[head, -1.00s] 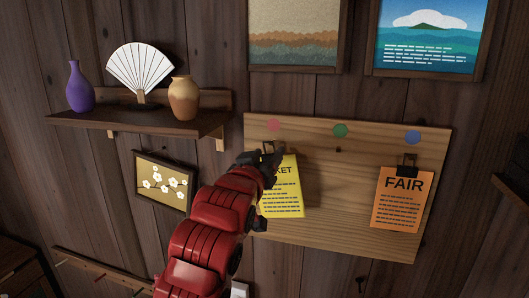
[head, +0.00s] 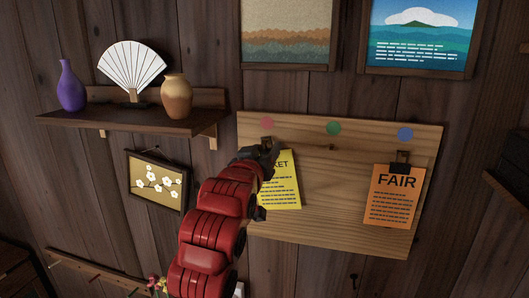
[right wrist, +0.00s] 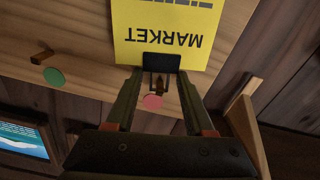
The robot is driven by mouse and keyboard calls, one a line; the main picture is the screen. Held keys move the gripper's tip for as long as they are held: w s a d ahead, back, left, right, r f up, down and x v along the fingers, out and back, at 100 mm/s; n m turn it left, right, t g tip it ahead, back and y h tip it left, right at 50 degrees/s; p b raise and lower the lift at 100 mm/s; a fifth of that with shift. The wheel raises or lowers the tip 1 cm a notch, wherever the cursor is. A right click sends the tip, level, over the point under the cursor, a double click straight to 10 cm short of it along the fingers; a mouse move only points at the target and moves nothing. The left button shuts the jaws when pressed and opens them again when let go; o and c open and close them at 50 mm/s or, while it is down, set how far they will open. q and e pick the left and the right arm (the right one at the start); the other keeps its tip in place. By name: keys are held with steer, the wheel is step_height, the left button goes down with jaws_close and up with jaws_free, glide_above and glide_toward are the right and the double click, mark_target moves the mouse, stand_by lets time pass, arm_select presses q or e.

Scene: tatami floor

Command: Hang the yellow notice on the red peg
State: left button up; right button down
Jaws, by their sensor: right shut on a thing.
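The yellow notice (head: 282,185), headed MARKET, hangs from a black clip in front of the left part of a wooden board (head: 335,225). It shows upside down in the right wrist view (right wrist: 170,25). My right gripper (head: 271,150) is shut on its black clip (right wrist: 162,62). The red dot (head: 267,123) is just above the gripper; it also shows between my fingers (right wrist: 152,101). A small wooden peg (right wrist: 160,84) shows between the fingers, beside the clip's wire loop. I cannot tell whether the loop is around it. My left gripper is out of view.
The orange FAIR notice (head: 394,197) hangs by its clip below the blue dot (head: 405,134). An empty peg (head: 331,147) is below the green dot (head: 334,128). A shelf (head: 135,119) with vases and a fan is left of the board. Framed pictures hang above.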

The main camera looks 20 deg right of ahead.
stand_by(0.4)
steer(key=shift+c, duration=1)
jaws_free()
steer(key=shift+a, duration=0.1)
